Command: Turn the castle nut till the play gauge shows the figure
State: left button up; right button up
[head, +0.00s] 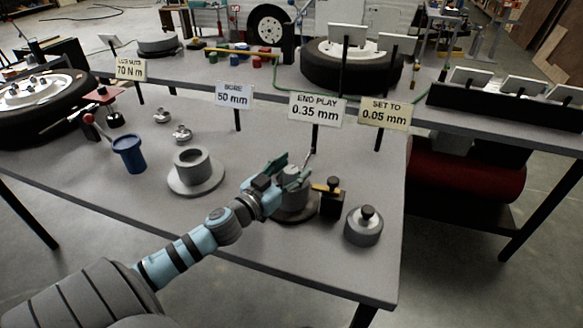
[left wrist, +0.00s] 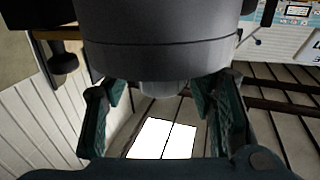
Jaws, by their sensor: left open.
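The hub (head: 295,203) is a grey cylinder on a dark round base near the table's front right. My left gripper (head: 289,174) is open at the top of the hub. The castle nut is not clearly visible there, as the fingers cover that spot. In the left wrist view the hub is a large dark grey cylinder (left wrist: 165,45), with a smaller, lighter round end (left wrist: 162,88) between my open fingers (left wrist: 160,115). The play sign (head: 316,107) reads END PLAY 0.35 mm. The target sign (head: 384,113) reads SET TO 0.05 mm. My right gripper is not in view.
A black block with a yellow arm (head: 331,202) stands just right of the hub. A grey knobbed weight (head: 364,227) is near the front right edge. A flanged ring (head: 195,174), a blue cup (head: 129,154) and small metal parts (head: 181,134) lie left. The front left table is clear.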

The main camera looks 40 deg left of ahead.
pick_arm(q)
jog(key=c, duration=1.2)
jog(key=shift+f, duration=0.1)
